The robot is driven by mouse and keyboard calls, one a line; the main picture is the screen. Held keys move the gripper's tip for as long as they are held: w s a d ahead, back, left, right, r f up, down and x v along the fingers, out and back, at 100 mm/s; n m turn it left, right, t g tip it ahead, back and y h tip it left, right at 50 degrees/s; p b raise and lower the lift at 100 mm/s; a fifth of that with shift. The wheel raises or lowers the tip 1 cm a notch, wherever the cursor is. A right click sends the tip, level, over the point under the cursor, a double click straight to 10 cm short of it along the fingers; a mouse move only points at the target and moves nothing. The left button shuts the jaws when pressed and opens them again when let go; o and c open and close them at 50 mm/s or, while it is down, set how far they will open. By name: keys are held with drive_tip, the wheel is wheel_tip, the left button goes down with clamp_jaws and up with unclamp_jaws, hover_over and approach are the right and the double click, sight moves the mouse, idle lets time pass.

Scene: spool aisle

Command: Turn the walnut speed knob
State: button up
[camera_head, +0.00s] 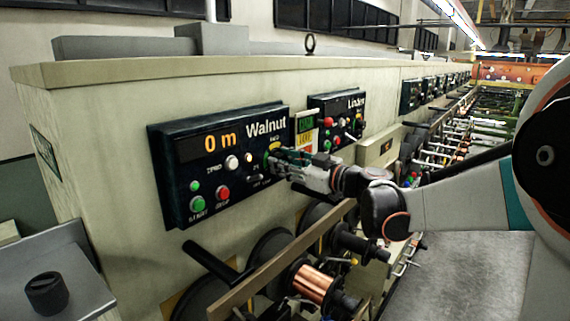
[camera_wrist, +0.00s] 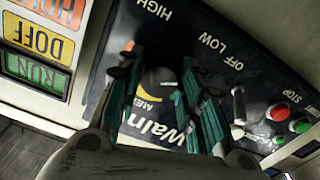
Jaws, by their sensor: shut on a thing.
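The Walnut control panel (camera_head: 180,176) is dark blue with an orange "0 m" display, on the pale machine front in the head view. My gripper (camera_head: 274,158) reaches its right side from the right. In the wrist view, the dark speed knob (camera_wrist: 156,84) sits between the two green fingers of my gripper (camera_wrist: 158,88), which are shut on its sides. HIGH, OFF, LOW and a yellow-marked MED are printed around it. The fingers hide part of the knob, and I cannot tell which way it points. In the head view the gripper mostly covers it.
The Walnut panel also has a green button (camera_head: 197,203), a red button (camera_head: 223,192) and white knobs. The Linden panel (camera_head: 338,118) is to its right, past a RUN/DOFF/HOLD sign (camera_wrist: 41,45). Spools, one of copper wire (camera_head: 315,284), and a dark bar lie below. A grey shelf (camera_head: 62,270) stands at left.

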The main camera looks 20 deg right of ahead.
drive_tip(key=shift+n+b, duration=3.6)
drive_tip(key=shift+n, duration=12.9)
drive_tip(key=o, duration=1.1)
drive_tip(key=shift+c, duration=0.2)
